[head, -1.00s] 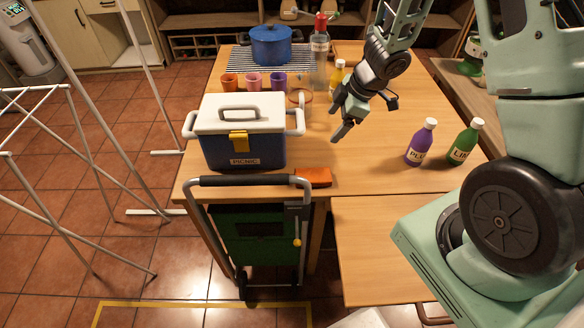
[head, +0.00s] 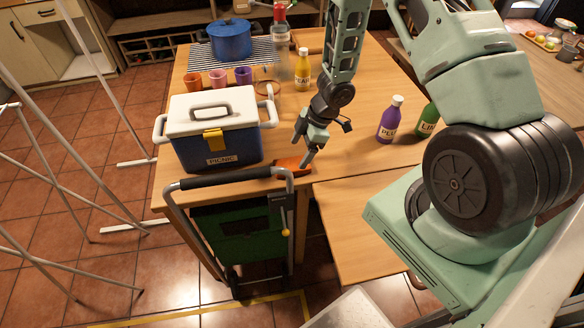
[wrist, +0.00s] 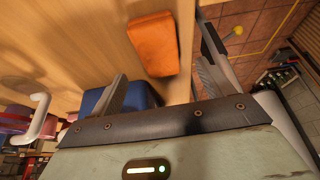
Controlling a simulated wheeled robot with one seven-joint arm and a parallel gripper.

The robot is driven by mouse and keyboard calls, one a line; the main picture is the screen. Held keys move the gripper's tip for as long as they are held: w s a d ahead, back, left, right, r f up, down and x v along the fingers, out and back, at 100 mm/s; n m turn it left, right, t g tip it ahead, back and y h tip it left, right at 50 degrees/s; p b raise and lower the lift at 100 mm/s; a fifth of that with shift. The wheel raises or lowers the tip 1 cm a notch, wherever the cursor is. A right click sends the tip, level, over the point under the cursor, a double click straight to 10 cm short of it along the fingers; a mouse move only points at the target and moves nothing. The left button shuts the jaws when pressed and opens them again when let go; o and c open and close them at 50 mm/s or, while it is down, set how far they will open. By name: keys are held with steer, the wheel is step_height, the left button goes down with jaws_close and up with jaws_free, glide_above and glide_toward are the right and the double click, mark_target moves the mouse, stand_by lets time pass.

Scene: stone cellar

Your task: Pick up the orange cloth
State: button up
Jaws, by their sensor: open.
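The orange cloth (head: 289,165) lies folded on the wooden table near its front edge, just right of the picnic cooler. In the wrist view the cloth (wrist: 154,43) lies flat on the wood, beyond the fingertips and between their lines. My gripper (head: 304,150) is above the cloth, pointing down, and partly hides it in the head view. In the wrist view my gripper (wrist: 160,85) has its two fingers spread apart with nothing between them.
The blue and white cooler (head: 216,143) stands close left of the cloth. A hand truck's handle (head: 228,177) rises at the table's front edge. Purple (head: 390,120) and green (head: 428,120) bottles stand to the right. Cups, a yellow bottle (head: 302,70) and a blue pot (head: 230,40) are farther back.

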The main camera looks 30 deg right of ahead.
mark_target(292, 164)
steer(key=shift+x, duration=2.8)
steer(key=shift+d, duration=0.1)
steer(key=c, duration=1.1)
steer(key=shift+o, duration=0.2)
step_height(292, 164, up, 10)
steer(key=p, duration=0.1)
steer(key=shift+p, duration=0.4)
steer(key=shift+o, duration=0.6)
